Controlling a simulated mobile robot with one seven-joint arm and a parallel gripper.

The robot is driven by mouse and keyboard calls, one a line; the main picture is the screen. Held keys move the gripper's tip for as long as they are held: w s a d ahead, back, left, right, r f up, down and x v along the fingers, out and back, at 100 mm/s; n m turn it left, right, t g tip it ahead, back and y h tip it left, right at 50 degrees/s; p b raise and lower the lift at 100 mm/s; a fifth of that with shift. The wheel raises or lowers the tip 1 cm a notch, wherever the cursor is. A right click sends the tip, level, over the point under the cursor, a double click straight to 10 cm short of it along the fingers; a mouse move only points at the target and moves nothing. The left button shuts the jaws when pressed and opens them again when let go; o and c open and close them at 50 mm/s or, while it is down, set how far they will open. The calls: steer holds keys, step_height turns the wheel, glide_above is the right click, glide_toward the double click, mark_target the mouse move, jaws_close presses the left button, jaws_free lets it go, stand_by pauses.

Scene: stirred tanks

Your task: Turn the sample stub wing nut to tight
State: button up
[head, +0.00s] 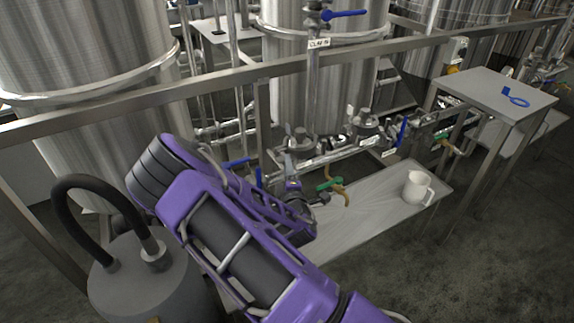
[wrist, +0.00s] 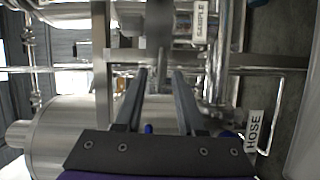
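My gripper (wrist: 160,73) is open in the wrist view, its two dark fingers parallel with a clear gap. A thin grey upright piece (wrist: 163,42), which looks like the wing of the sample stub wing nut, stands just beyond the fingertips and in line with the gap. I see no contact between it and the fingers. A SAMPLE tag (wrist: 201,20) hangs to its upper right. In the head view my purple arm reaches to the low pipework, and its wrist hides the nut. I cannot tell how tight the nut is.
A green-handled valve (head: 328,184) with a brass spout is close to my wrist. A white jug (head: 416,187) stands on the low bench (head: 370,205). A steel rail (head: 230,77) crosses before the tanks. A HOSE tag (wrist: 254,130) shows at lower right.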

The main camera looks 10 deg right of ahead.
steer(key=shift+w+d, duration=0.1)
steer(key=shift+w, duration=0.75)
jaws_close()
